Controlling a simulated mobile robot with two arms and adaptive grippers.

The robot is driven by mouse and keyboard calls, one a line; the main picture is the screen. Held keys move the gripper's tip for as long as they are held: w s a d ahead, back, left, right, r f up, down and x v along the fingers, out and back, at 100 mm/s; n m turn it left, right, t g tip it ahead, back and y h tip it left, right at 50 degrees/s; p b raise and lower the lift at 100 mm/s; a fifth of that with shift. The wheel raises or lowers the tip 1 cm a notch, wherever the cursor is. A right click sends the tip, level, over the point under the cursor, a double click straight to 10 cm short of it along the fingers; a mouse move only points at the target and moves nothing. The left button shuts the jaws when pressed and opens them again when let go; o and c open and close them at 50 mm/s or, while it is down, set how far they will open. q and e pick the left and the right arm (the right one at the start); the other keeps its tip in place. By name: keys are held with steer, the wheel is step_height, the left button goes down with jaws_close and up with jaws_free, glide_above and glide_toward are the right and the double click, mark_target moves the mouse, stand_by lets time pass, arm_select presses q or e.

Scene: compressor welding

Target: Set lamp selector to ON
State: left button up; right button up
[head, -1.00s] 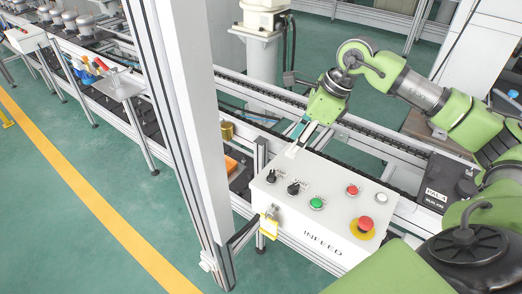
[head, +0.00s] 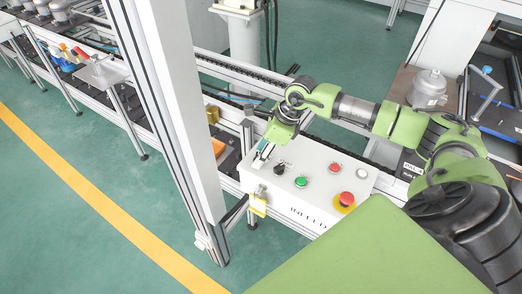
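A white control box labelled INFEED (head: 322,209) sits at the front of the conveyor line in the head view. A black selector knob (head: 279,169) shows on its top face, left of a green button (head: 300,182). My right gripper (head: 261,160) points down at the box's left end, over the spot where a second black knob stood in view. That knob is now hidden behind the fingers. I cannot tell whether the fingers touch it or how far apart they are. The small knob labels are unreadable, so which knob is the lamp selector is unclear. My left gripper is out of view.
The box also carries a red button (head: 334,168), a white button (head: 362,174) and a red emergency stop (head: 346,199) on a yellow ring. A yellow padlock (head: 258,203) hangs at its front. A tall white post (head: 172,120) stands close on the left.

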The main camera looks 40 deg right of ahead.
steer(key=c, duration=1.1)
steer(key=shift+f+m+t+h+b, duration=0.2)
steer(key=shift+m+t+h+b, duration=0.1)
steer(key=shift+m+b, duration=0.95)
steer(key=m+h+b, duration=0.1)
steer(key=m+b, duration=0.2)
steer(key=shift+a+t, duration=0.2)
steer(key=shift+t, duration=0.1)
steer(key=shift+s+a+r+m+h+b, duration=0.1)
steer(key=shift+m+h+b, duration=0.3)
steer(key=shift+m+b, duration=0.5)
steer(key=shift+r+m+h+b, duration=0.1)
steer(key=shift+m+h+b, duration=0.3)
steer(key=shift+m+b, duration=0.4)
